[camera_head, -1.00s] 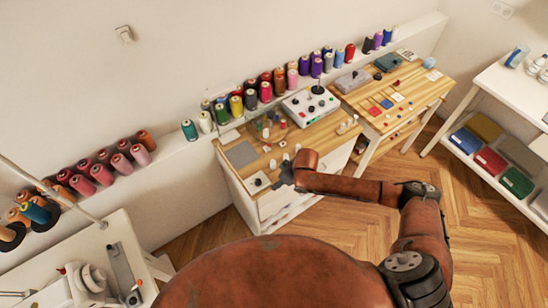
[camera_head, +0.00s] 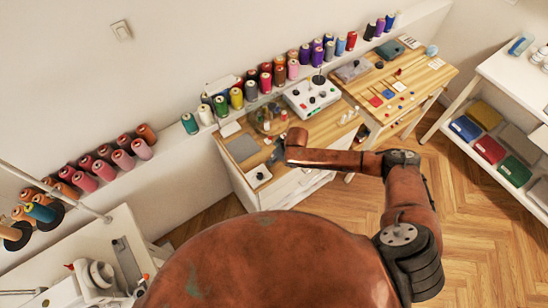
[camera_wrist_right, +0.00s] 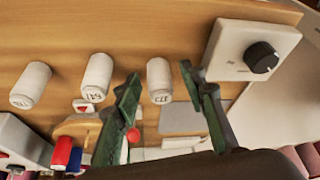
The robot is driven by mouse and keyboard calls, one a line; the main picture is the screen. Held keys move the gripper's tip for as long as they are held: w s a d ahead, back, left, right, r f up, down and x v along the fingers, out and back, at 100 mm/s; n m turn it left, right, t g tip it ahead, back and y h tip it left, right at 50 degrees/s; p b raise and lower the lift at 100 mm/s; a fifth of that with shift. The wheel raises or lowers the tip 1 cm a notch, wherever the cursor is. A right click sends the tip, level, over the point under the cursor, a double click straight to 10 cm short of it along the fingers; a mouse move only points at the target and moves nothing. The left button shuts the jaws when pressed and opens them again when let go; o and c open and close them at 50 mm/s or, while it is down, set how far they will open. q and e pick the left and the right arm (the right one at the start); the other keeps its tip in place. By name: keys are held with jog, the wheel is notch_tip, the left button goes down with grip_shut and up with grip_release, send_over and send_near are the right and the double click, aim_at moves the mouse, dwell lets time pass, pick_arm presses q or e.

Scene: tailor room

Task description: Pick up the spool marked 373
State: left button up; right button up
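The white spool marked 373 (camera_wrist_right: 159,80) is in the right wrist view, its dark number on the end toward the bottom of the picture. My right gripper (camera_wrist_right: 160,80) is open, with one green-black finger on each side of this spool. I cannot tell whether either finger touches it. A second white spool (camera_wrist_right: 97,77), with a mark that looks like 641, stands left of the left finger. A third white spool (camera_wrist_right: 31,84) is farther left, its mark hard to read. In the head view my right gripper (camera_head: 277,152) is small over the wooden desk. My left gripper is out of view.
A white box with a black knob (camera_wrist_right: 254,50) is right of the fingers. A grey mat (camera_head: 242,148) and a white control box (camera_head: 312,97) are on the desk. Coloured thread cones (camera_head: 236,98) line the wall ledge behind. A second wooden table (camera_head: 430,82) stands to the right.

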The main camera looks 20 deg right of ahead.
jog(key=shift+w+f, duration=0.1)
jog(key=c, duration=0.9)
